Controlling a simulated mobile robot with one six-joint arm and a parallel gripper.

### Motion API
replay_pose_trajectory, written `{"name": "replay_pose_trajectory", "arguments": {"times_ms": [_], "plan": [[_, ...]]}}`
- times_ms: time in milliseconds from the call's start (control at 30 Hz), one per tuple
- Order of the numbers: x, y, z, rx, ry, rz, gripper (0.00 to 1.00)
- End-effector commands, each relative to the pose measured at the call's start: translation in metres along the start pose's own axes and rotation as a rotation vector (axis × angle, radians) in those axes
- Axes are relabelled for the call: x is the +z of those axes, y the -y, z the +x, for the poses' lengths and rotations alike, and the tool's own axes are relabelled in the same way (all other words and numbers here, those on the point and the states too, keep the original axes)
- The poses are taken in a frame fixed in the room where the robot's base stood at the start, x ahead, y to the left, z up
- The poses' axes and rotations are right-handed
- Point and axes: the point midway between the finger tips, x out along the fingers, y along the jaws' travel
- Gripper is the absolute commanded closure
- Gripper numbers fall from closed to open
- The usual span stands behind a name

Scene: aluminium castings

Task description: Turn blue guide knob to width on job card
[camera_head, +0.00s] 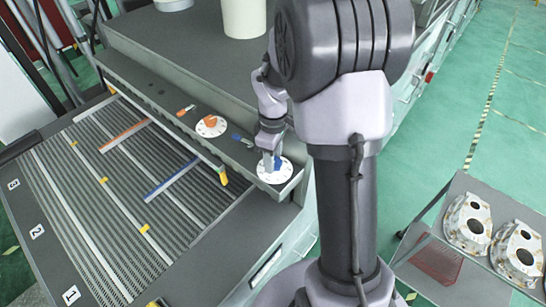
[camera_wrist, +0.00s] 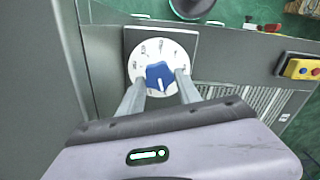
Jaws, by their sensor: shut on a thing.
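The blue guide knob (camera_wrist: 160,77) sits at the middle of a white round dial (camera_wrist: 140,55) with dark scale marks around it. My gripper (camera_wrist: 160,88) reaches the dial with one finger on each side of the knob and is shut on it. In the head view my gripper (camera_head: 270,158) points down over the white dial (camera_head: 281,172) at the near end of the grey ledge, and a bit of the blue knob (camera_head: 278,162) shows beside the fingers. The scale figures are too small to read. I cannot make out the job card.
An orange knob on another white dial (camera_head: 211,126) stands farther along the ledge. The slatted bed (camera_head: 120,190) with blue (camera_head: 172,178) and orange (camera_head: 124,136) guide bars lies left. A cart with metal castings (camera_head: 468,222) stands at lower right. A yellow button box (camera_wrist: 302,69) shows at right.

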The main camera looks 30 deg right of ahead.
Motion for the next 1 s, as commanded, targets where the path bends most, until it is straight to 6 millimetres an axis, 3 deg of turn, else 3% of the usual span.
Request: {"name": "replay_pose_trajectory", "arguments": {"times_ms": [133,167,267,567,667,767,1000], "plan": [[-0.001,-0.001,-0.001,0.003,-0.002,0.000,1.00],[-0.001,-0.001,-0.001,0.003,-0.002,0.000,0.56],[0.000,-0.001,-0.001,0.002,-0.001,0.001,0.38],[0.000,0.000,-0.001,0.001,-0.001,0.001,0.38],[-0.001,-0.001,-0.011,0.002,-0.002,0.002,0.38],[-0.001,-0.001,-0.033,0.005,-0.003,0.002,0.38],[-0.001,-0.001,-0.106,0.005,-0.004,0.001,0.38]]}}
